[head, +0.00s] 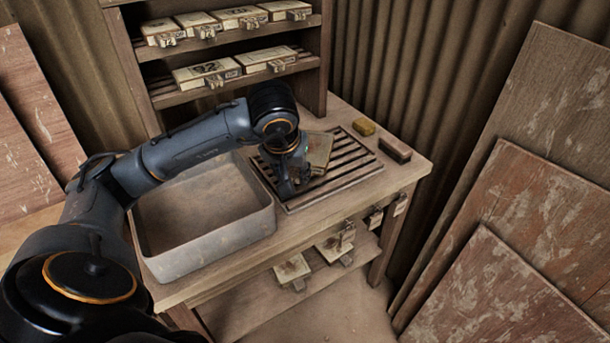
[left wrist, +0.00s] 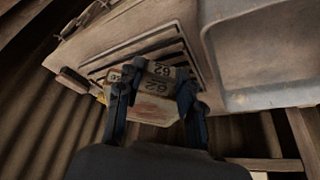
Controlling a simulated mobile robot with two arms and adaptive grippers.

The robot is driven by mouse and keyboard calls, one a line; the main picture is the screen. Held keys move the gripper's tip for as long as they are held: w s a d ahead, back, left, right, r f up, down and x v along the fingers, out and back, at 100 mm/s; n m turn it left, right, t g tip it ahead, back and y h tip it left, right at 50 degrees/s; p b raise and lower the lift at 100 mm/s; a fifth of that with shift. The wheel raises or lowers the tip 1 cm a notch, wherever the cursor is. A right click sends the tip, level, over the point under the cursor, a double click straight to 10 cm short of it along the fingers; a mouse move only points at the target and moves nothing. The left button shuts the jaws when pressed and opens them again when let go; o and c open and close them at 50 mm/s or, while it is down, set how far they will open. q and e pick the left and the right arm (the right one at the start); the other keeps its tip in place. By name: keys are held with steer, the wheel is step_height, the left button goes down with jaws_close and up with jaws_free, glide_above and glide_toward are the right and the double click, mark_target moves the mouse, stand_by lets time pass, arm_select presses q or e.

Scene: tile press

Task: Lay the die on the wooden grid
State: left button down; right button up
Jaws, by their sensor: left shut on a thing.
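The die (head: 319,149) is a pale, worn block, partly hidden behind my left gripper (head: 297,182) in the head view. In the left wrist view the die (left wrist: 152,108) shows the dark number 62 on its handle-side piece, between the two fingers of my left gripper (left wrist: 157,76). The gripper is shut on it. The wooden grid (head: 351,170) is a dark slatted rack on the bench, and the die is over it; it also shows in the left wrist view (left wrist: 140,47). I cannot tell whether the die touches the slats. My right gripper is not in view.
A grey metal basin (head: 207,259) stands left of the grid on the bench (head: 408,172). A yellow sponge-like block (head: 364,127) and a brown block (head: 395,150) lie at the grid's right. Numbered dies (head: 207,72) fill the rack behind; others sit on the low shelf (head: 292,269).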

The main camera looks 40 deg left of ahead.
arm_select(q)
steer(key=w, duration=0.1)
steer(key=w+a+f, duration=0.1)
steer(key=w+a, duration=0.1)
steer(key=w, duration=0.1)
steer(key=shift+f+p, duration=0.35)
glide_above(301, 187)
steer(key=s, duration=0.2)
steer(key=f, duration=0.5)
steer(key=shift+w+d+f, duration=0.15)
steer(key=shift+d, duration=0.25)
steer(key=shift+w+a+f+p, duration=0.1)
steer(key=shift+w+f+p, duration=0.1)
steer(key=shift+f+p, duration=0.1)
step_height(301, 187, down, 2)
steer(key=shift+f+p, duration=0.1)
steer(key=shift+p, duration=0.35)
steer(key=shift+f, duration=0.4)
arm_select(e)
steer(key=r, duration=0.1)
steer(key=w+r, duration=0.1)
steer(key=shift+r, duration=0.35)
arm_select(q)
steer(key=shift+f, duration=0.1)
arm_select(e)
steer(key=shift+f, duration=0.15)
